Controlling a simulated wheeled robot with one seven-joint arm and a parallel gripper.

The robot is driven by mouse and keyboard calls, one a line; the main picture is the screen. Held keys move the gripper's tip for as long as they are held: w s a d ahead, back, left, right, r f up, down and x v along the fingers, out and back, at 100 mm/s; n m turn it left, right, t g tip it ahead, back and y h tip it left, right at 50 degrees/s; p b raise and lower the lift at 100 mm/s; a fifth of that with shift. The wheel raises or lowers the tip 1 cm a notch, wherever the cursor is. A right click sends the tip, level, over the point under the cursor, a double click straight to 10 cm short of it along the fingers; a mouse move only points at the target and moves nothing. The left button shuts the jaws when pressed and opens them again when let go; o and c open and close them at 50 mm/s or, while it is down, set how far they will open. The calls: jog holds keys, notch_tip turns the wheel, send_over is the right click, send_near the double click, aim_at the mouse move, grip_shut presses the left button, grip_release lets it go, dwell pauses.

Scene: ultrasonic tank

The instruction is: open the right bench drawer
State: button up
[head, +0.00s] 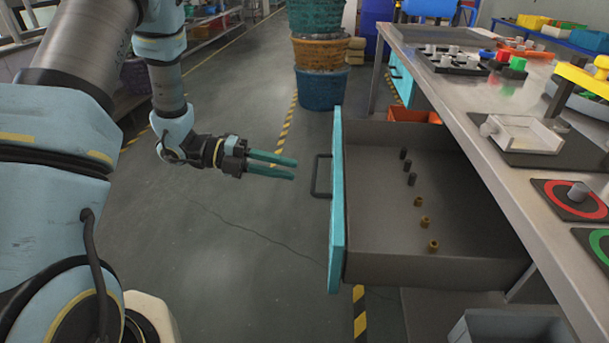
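The bench drawer (338,215) has a turquoise front and a grey inside, and it stands pulled well out from under the metal bench (470,110). Its dark bar handle (318,177) sits on the outer face of the front. Several small dark and brass-coloured parts (420,201) lie in a row on the drawer floor. My gripper (294,168) is just left of the handle, its two teal fingers pointing at it. A small gap shows between the fingertips and the handle, and a narrow gap shows between the fingers. Nothing is held.
Another turquoise drawer front (400,77) shows farther back under the bench. Stacked baskets (320,70) stand on the floor behind. An orange bin (412,115) is beyond the open drawer, and a grey bin (505,326) is at the lower right. The floor left of the drawer is clear.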

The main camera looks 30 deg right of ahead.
jog(key=v, duration=0.3)
jog(key=shift+w+a+r, duration=0.1)
jog(key=shift+w+a, duration=0.1)
jog(key=shift+a, duration=0.05)
jog(key=w+a+r+n+t+y+p, duration=0.1)
jog(key=w+a+r+n+t+p, duration=0.15)
jog(key=w+n+t, duration=0.5)
jog(key=w+a+r+n+t+y+p, duration=0.1)
jog(key=w+a+r+n+t, duration=0.2)
jog(key=w+n+t, duration=0.5)
jog(key=w+a+r+n+t+y+p, duration=0.1)
jog(key=w+a+n+y, duration=0.15)
jog(key=a+n, duration=0.2)
jog(key=w+a+r+n+y, duration=0.1)
jog(key=a+n+y, duration=0.2)
jog(key=a, duration=0.2)
jog(key=s+a+r+n+g+y+p, duration=0.15)
jog(key=s+a+n+y, duration=0.25)
jog(key=a+n, duration=0.5)
jog(key=s+a+r+n+g+p, duration=0.1)
jog(key=s+a+n+g, duration=0.1)
jog(key=s+n, duration=0.3)
jog(key=s+a+r+n+g, duration=0.1)
jog(key=s+a+n+g, duration=0.1)
jog(key=s+n, duration=0.3)
jog(key=s+y, duration=0.1)
jog(key=s, duration=0.3)
jog(key=shift+p, duration=0.35)
